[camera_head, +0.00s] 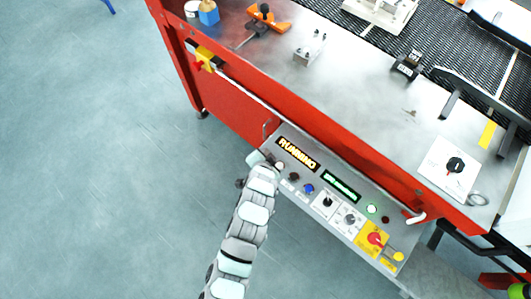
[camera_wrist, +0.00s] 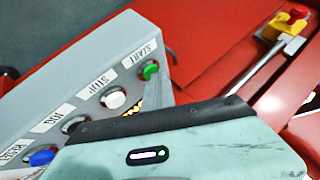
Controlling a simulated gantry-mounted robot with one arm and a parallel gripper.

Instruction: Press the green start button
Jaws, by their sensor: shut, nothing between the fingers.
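The green start button (camera_wrist: 151,71) sits at the far end of a row on the grey control panel (camera_wrist: 100,70), beside a START label. In the wrist view it is uncovered, beyond the edge of my gripper's pale housing. In the head view my gripper (camera_head: 256,159) is at the panel's upper left corner and hides the button. The gripper is shut and empty. Its fingertips cannot be made out, so I cannot tell whether it touches the button. The panel's amber display (camera_head: 297,154) reads RUNNING.
The white STOP button (camera_wrist: 114,98), dark JOG button (camera_wrist: 75,125) and blue RESET button (camera_wrist: 42,157) line the same panel. A red emergency stop (camera_head: 376,239) and lit green lamp (camera_head: 372,209) are further right. A rail (camera_wrist: 250,70) runs along the red machine side.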

